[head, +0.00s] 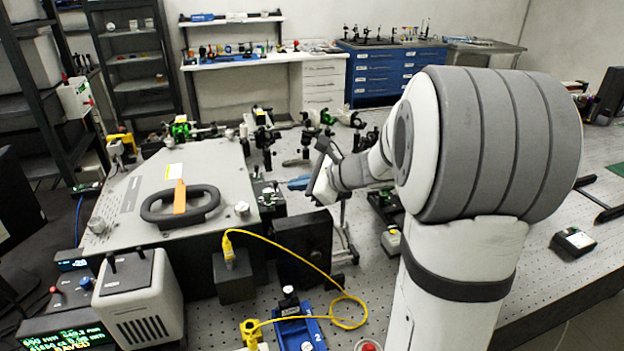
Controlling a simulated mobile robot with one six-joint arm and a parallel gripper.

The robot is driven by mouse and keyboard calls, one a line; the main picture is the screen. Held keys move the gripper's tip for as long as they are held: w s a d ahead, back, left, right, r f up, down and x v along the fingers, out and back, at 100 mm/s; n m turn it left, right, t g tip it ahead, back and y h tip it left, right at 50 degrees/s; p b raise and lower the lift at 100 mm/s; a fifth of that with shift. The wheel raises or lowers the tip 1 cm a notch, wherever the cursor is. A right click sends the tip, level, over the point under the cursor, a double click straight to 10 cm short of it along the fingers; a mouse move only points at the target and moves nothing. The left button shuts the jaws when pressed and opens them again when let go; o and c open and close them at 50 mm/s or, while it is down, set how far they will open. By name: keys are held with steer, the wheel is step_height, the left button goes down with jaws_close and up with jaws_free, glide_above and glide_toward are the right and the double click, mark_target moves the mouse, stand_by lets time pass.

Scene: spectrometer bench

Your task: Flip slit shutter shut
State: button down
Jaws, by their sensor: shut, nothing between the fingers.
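The spectrometer (135,190) is a large grey box with a dark carry handle (180,208) and an orange tag on its lid, at the left of the head view. Small dark fittings (268,192) sit along its right side, facing my gripper. I cannot make out the slit shutter among them, nor its position. My gripper (320,178) is just right of these fittings, above the bench, apart from the box as far as I can tell. It is shut and empty. My arm hides part of the bench behind it.
A black block (303,245) and a yellow cable (290,240) lie in front of the spectrometer. A blue mount (300,328) stands at the front edge. Several optics posts stand behind my gripper.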

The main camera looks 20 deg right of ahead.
mark_target(275, 186)
steer(key=x, duration=0.2)
steer(key=shift+w+a+f, duration=0.15)
steer(key=shift+w+a, duration=0.05)
steer(key=shift+a, duration=0.1)
